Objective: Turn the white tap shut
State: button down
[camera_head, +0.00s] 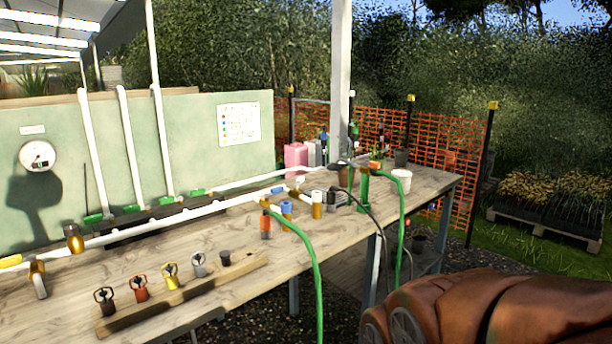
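A white pipe (160,227) runs along the wooden bench. Toward its far end is a small pale, whitish piece (300,181) that may be the white tap's handle. It is too small to tell which way it is turned. Just beyond the blue handle (278,190), a white cylinder with a yellowish lower part (316,203) stands by the pipe. I cannot tell whether it belongs to the white tap. I do not see my gripper's fingers in this view, and nothing shows near these parts.
The bench (215,234) holds a wooden strip (180,297) with several coloured sprinkler-like heads. A green hose (318,290) hangs over the front edge, near an orange fitting (265,225). A white pot (401,180) stands near the right end. Orange netting (455,170) lies behind.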

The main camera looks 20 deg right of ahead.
aim_at(300, 181)
jog(key=z, duration=0.2)
jog(key=i, duration=0.75)
jog(key=u, duration=0.55)
jog(key=i, duration=0.75)
jog(key=u, duration=0.55)
